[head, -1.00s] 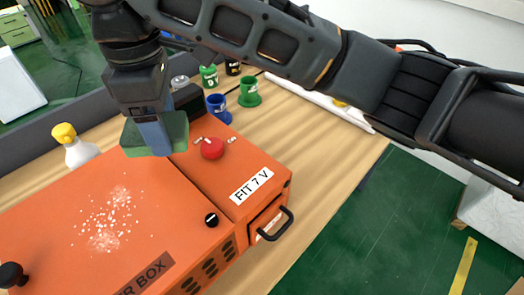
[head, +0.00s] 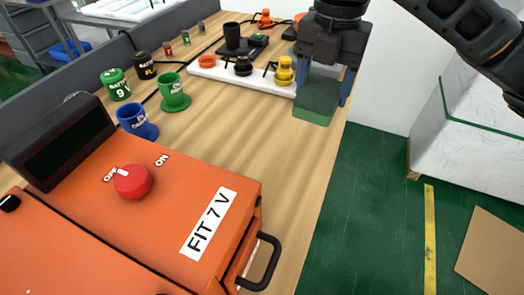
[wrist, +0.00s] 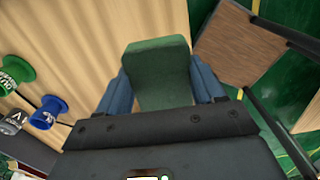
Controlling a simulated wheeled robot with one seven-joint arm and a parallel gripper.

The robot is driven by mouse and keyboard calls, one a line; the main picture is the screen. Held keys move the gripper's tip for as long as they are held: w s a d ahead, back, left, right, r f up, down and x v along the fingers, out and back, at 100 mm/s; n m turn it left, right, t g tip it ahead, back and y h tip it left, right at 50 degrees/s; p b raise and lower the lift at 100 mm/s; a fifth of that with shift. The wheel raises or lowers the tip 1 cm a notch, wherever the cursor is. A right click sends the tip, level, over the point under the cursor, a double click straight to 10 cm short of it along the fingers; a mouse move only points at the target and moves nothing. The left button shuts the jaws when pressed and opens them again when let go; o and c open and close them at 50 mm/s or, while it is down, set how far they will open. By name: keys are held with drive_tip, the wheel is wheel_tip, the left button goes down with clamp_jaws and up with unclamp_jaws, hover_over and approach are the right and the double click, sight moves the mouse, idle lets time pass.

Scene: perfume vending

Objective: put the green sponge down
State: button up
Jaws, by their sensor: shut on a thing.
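The green sponge (head: 316,101) is held in my gripper (head: 325,85) at the right edge of the wooden table (head: 235,125) in the head view. In the wrist view the sponge (wrist: 157,70) sits between the two blue fingers of my gripper (wrist: 158,88), which touch its sides. Beneath it in the wrist view are the pale table top and its edge. How high the sponge is above the table is hard to tell.
The orange box (head: 215,190) with a red knob (head: 132,182) stands at the front left. Blue (head: 137,120) and green (head: 173,92) cups, batteries (head: 115,84) and a white board (head: 240,78) with yellow and black parts stand farther back. The table between box and sponge is clear.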

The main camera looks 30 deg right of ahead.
drive_tip(key=shift+s+d+f+n, duration=0.15)
drive_tip(key=shift+s+d+f, duration=0.1)
drive_tip(key=shift+d, duration=0.3)
drive_tip(key=shift+s+d+f+n, duration=0.15)
drive_tip(key=shift+s+d, duration=0.1)
drive_tip(key=shift+d, duration=0.3)
drive_tip(key=shift+f, duration=0.15)
hover_over(269, 149)
wheel_tip(269, 149, down, 7)
drive_tip(key=shift+r, duration=0.1)
drive_tip(key=shift+f, duration=2)
drive_tip(key=o, duration=1)
drive_tip(key=shift+f, duration=0.15)
